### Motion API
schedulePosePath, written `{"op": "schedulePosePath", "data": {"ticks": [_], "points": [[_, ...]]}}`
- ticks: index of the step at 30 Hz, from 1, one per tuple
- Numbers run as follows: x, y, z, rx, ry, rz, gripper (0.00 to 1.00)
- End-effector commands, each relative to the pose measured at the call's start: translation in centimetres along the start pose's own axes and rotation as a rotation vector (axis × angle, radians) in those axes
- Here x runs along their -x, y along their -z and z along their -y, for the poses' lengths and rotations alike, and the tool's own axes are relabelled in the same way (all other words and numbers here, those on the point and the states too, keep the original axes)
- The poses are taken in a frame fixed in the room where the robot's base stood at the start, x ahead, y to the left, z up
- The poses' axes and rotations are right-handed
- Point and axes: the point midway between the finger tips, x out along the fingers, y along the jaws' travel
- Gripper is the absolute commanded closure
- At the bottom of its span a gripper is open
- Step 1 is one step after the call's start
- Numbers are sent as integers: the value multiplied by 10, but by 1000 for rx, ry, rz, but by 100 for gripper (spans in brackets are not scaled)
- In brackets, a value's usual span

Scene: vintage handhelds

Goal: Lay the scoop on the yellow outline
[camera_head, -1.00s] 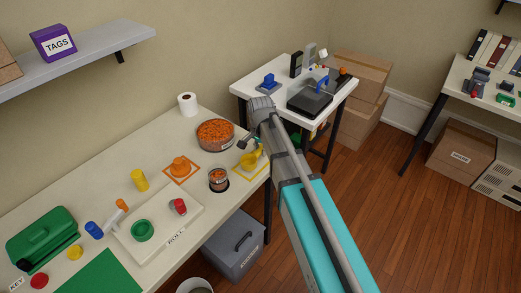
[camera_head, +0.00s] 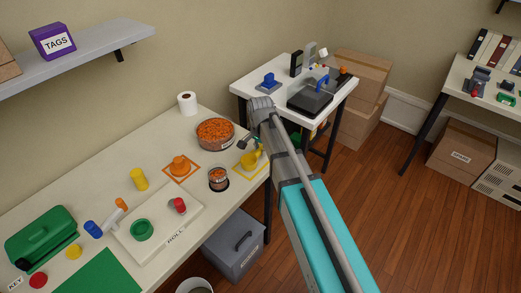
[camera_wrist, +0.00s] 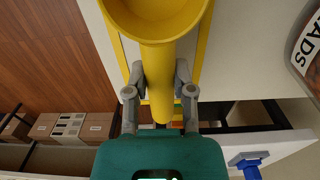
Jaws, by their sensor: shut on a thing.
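The yellow scoop (camera_head: 248,160) is at the right end of the long bench, over the yellow outline (camera_head: 262,175). In the wrist view, the scoop's round bowl (camera_wrist: 155,12) is at the top and its handle runs down between my fingers. My gripper (camera_wrist: 158,90) is shut on this handle. Strips of the yellow outline (camera_wrist: 205,45) show on both sides of the bowl. My gripper is small and partly hidden by my arm in the head view. I cannot tell whether the scoop touches the bench.
An orange piece (camera_head: 180,165) sits on an orange outline farther left. A small white table (camera_head: 280,93) stands beyond the bench end.

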Motion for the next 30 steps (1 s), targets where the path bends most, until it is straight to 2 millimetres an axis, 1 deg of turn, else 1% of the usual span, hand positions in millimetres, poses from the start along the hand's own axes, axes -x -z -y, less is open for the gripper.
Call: {"op": "schedulePosePath", "data": {"ticks": [16,17,18,22,23,30], "points": [[-8,0,0,0,0,0,100],[-8,0,0,0,0,0,62],[-7,0,0,0,0,0,55],[-7,0,0,0,0,0,31],[-7,0,0,0,0,0,28],[-7,0,0,0,0,0,28]]}}
